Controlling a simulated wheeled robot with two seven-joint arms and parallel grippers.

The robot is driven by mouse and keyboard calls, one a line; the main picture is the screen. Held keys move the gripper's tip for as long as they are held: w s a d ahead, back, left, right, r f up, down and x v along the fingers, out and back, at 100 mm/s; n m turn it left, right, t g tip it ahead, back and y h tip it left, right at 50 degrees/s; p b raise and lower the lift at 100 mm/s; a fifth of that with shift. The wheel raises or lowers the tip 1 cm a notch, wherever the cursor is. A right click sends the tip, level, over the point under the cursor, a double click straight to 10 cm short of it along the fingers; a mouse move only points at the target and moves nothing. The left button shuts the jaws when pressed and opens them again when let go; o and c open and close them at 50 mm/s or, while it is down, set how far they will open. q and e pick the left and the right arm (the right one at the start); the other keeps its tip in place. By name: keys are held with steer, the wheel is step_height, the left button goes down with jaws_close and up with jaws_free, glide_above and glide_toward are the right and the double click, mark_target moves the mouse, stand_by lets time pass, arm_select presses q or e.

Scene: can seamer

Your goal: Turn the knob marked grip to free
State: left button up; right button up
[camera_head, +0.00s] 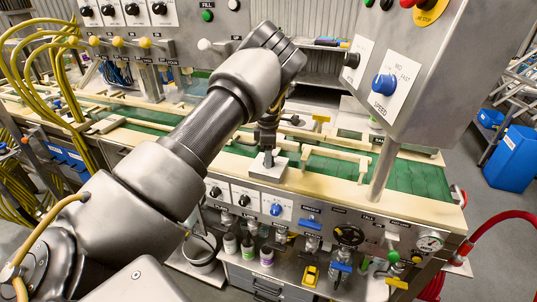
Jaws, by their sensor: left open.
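I cannot make out a label reading grip on any knob. On the lower front panel, two black knobs (215,191) (244,200) and a blue knob (276,209) sit on white plates; their lettering is too small to read. My left arm reaches across the middle, and my left gripper (268,158) points down, open, just above a pale grey block (267,171) on the machine's front ledge. It is above and behind the lower knobs, apart from them. Whether the fingertips touch the block is unclear. My right gripper does not show.
A blue speed knob (384,84) and a black knob (352,60) are on the right-hand box. Several black knobs (132,9) line the upper left panel. A green conveyor (420,180) runs behind the ledge. A dial gauge (429,241), valves and bottles (248,248) crowd below.

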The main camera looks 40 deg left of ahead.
arm_select(q)
steer(key=c, duration=1)
